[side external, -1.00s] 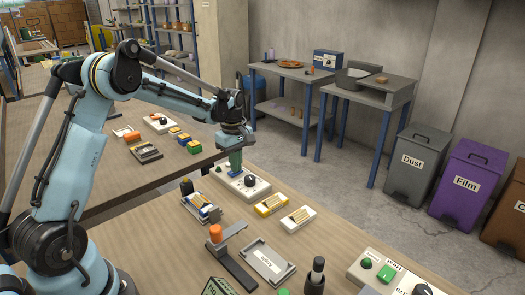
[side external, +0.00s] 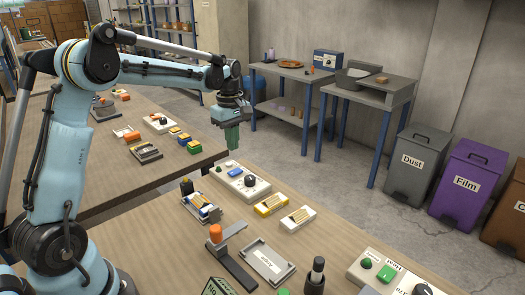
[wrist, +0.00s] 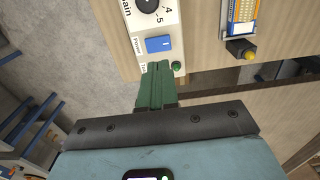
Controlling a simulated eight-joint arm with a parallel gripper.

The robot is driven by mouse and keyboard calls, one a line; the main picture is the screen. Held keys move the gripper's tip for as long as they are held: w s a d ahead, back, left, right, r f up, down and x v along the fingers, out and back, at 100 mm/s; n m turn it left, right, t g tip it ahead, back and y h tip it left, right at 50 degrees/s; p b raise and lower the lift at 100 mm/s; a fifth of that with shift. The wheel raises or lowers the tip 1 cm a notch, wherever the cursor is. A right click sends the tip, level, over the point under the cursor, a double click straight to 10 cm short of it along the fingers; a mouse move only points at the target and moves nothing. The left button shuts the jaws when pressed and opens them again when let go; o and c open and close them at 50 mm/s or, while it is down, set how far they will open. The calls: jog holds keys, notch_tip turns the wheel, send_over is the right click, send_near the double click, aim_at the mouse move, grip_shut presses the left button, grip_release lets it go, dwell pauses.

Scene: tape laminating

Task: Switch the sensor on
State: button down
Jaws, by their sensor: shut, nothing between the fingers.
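A white control box (side external: 243,183) stands near the far edge of the front bench, with a black knob (side external: 250,181), a blue switch (side external: 235,172) and a small green button or light at its left end. In the wrist view, the blue switch (wrist: 158,45) is labelled Power, and the green dot (wrist: 177,66) sits near the box's end. I cannot tell the switch's position. My gripper (side external: 232,148) has green fingers, which are shut and empty, pointing down above the box. In the wrist view, my gripper (wrist: 155,68) shows near the box's end, covering part of a label.
A blue-and-white unit (side external: 202,209) lies left of the box. Yellow (side external: 271,205) and white (side external: 298,218) units lie to its right. A bracket with an orange knob (side external: 216,233) stands in front. A second bench (side external: 105,185) lies behind. Open air surrounds my gripper.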

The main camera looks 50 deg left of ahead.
notch_tip(320, 180, up, 7)
send_over(232, 173)
jog(key=shift+w+f, duration=0.15)
jog(key=shift+w, duration=0.3)
jog(key=shift+s+a, duration=0.1)
jog(key=shift+s, duration=0.25)
jog(key=shift+f, duration=0.1)
notch_tip(232, 173, down, 14)
dwell(0.6)
jog(key=shift+s, duration=0.1)
